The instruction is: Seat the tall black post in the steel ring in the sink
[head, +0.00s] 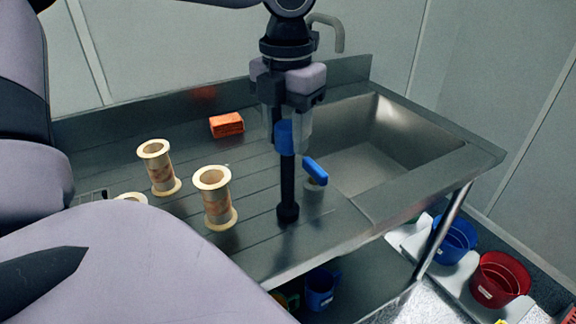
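My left gripper (287,140) points down over the drainboard, left of the sink (385,150). Its fingers are closed around the blue top section of the tall black post (288,185). The post is upright, with a wider black foot. I cannot tell whether the foot touches the drainboard or hangs just above it. No steel ring can be made out in the part of the sink that shows; the near wall hides some of its floor. My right gripper is not in view.
A faucet (330,30) rises behind. Blue and red buckets (500,280) stand below right.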

